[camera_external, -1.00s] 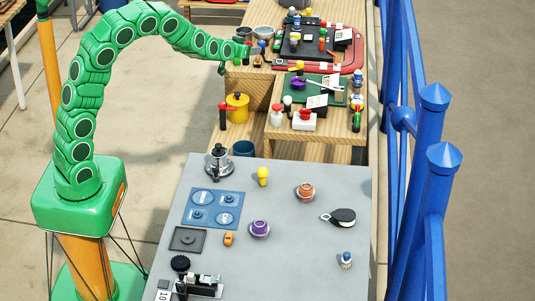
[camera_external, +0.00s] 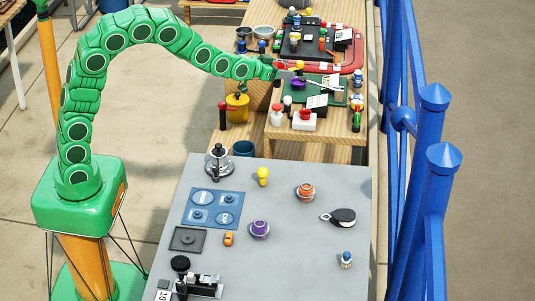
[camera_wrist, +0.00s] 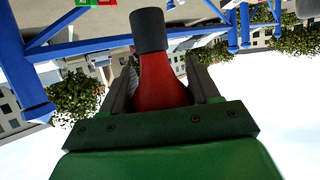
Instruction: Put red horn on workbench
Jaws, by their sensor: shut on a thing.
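My gripper (camera_wrist: 161,84) is shut on the red horn (camera_wrist: 158,72), which shows in the wrist view as a flared red body with a dark grey cylindrical end. In the external view a small bit of red at my gripper (camera_external: 279,68) is the horn (camera_external: 281,64), over the near left part of the wooden table (camera_external: 262,97). The horn looks held above the surface, but its height is hard to tell. A grey-topped bench (camera_external: 290,272) stands in the foreground, clear of my gripper.
Near my gripper are a green tray (camera_external: 328,82), a yellow pot (camera_external: 237,107) and a red-topped white button (camera_external: 304,120). The grey bench carries a yellow bulb (camera_external: 263,176), purple and orange cups, and a blue mat. Its right front is mostly free. A blue railing (camera_external: 434,205) runs along the right.

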